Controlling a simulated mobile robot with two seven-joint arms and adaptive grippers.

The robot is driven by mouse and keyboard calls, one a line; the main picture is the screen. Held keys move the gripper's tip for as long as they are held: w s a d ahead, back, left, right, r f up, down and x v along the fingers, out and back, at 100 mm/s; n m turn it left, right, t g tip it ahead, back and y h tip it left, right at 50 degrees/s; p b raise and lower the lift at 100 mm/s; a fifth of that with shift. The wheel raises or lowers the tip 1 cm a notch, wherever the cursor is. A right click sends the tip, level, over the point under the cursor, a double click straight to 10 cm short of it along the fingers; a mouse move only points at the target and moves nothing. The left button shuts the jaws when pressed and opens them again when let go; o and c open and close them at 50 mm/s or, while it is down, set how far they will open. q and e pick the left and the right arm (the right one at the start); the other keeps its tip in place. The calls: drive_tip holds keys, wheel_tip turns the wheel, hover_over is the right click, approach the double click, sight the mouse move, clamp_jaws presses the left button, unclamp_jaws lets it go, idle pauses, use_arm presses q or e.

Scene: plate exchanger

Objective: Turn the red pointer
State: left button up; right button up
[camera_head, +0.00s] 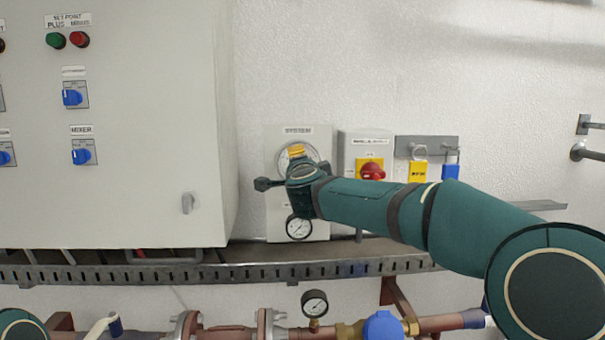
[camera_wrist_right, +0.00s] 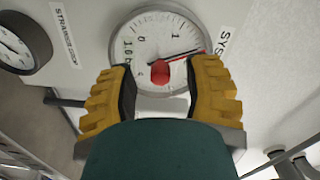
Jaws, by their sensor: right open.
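In the right wrist view the system gauge (camera_wrist_right: 152,32) is a white round dial with black marks. Its red pointer (camera_wrist_right: 190,54) runs from the centre to the upper right, beside a black needle (camera_wrist_right: 180,56). A red knob (camera_wrist_right: 160,73) sits at the dial's centre. My right gripper (camera_wrist_right: 163,68) is open, its yellow fingers on either side of the knob, with gaps visible. In the head view the right gripper (camera_head: 297,152) is in front of the system gauge (camera_head: 283,160) and hides most of it. My left gripper is not in view.
A smaller gauge (camera_head: 299,227) sits below. To the right are a red rotary switch (camera_head: 372,170) on a grey box and hanging yellow (camera_head: 417,171) and blue (camera_head: 451,171) padlocks. A large cabinet (camera_head: 150,200) stands left; a metal tray (camera_head: 250,271) and pipes run below.

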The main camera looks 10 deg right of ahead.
drive_tip(key=s, duration=1.1)
drive_tip(key=shift+s+a, duration=0.15)
drive_tip(key=shift+a, duration=0.25)
